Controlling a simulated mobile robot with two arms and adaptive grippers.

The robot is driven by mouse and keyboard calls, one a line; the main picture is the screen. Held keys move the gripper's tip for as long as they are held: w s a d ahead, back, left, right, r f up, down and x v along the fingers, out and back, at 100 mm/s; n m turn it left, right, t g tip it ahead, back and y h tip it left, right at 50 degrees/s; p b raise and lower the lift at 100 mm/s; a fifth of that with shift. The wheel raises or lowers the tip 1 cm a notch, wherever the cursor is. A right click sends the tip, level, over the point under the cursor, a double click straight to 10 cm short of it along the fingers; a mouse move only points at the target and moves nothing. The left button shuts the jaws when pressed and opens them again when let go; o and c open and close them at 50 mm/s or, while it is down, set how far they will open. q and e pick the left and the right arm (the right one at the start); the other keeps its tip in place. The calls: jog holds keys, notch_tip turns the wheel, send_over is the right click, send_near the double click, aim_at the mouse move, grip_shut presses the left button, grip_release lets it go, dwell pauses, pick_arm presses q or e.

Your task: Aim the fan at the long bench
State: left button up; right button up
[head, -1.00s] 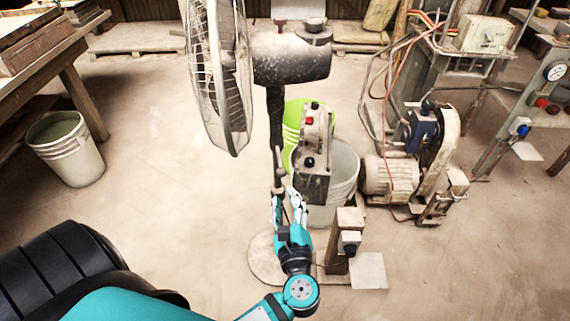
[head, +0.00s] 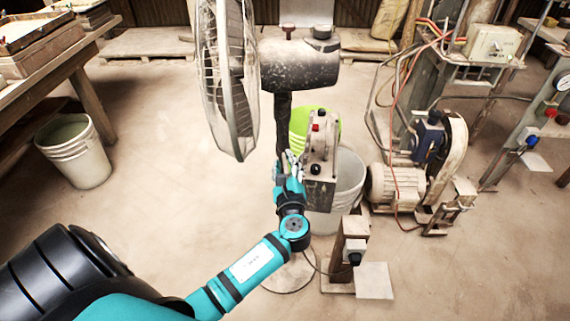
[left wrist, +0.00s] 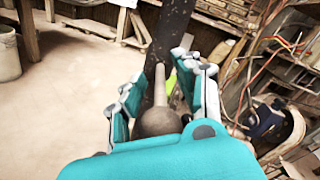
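The standing fan has a wire cage (head: 230,80), seen nearly edge-on and facing left, and a dusty grey motor housing (head: 300,66) on a dark pole (head: 283,125). A control box (head: 320,150) with a red button is beside the pole. A wooden bench (head: 72,72), cut off by the left edge, carries trays. My left gripper (head: 289,160) is at the pole, below the motor housing. In the left wrist view its fingers are spread on both sides of a grey rounded knob with a stem (left wrist: 158,112), in front of the pole (left wrist: 172,35). Contact cannot be told. My right gripper is not visible.
A white bucket (head: 74,155) stands by the bench. A small post with a switch (head: 352,250) and a motor machine with hoses (head: 395,185) are at right. The floor between bench and fan is clear.

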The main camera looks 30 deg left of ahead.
pick_arm(q)
jog(key=shift+c, duration=0.2)
grip_shut()
dwell(0.4)
